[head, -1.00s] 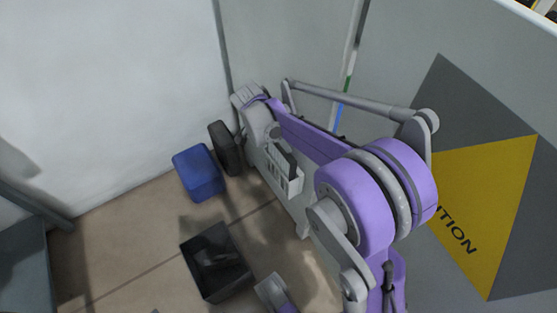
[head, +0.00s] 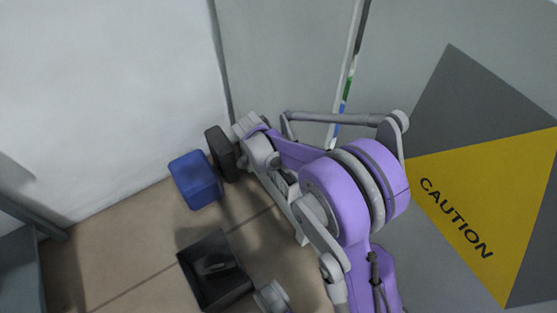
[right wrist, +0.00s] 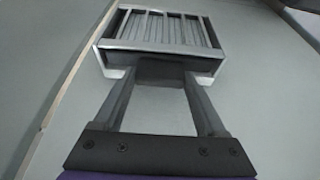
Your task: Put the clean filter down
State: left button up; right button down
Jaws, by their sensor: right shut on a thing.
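The filter (right wrist: 160,48) is a light grey box with a slatted face, seen at the top of the right wrist view. My right gripper (right wrist: 160,72) is shut on its near side, with the two dark fingers reaching up to it. A pale wall-like surface fills the background there, and I cannot tell whether the filter touches anything. In the head view my purple right arm covers most of the gripper and filter. My left gripper is not in view.
A black open bin (head: 184,266) on the brown floor holds a dark object (head: 212,266). A blue box (head: 195,180) and a black box (head: 221,153) stand by the white wall. A grey panel with a yellow caution sign (head: 485,205) is at right.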

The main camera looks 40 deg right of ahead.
grip_release()
jog(key=shift+f, duration=0.1)
jog(key=shift+r, duration=0.3)
jog(key=p+v, duration=0.3)
jog(key=v, duration=0.8)
jog(key=shift+a+r, duration=0.25)
jog(key=shift+r, duration=0.1)
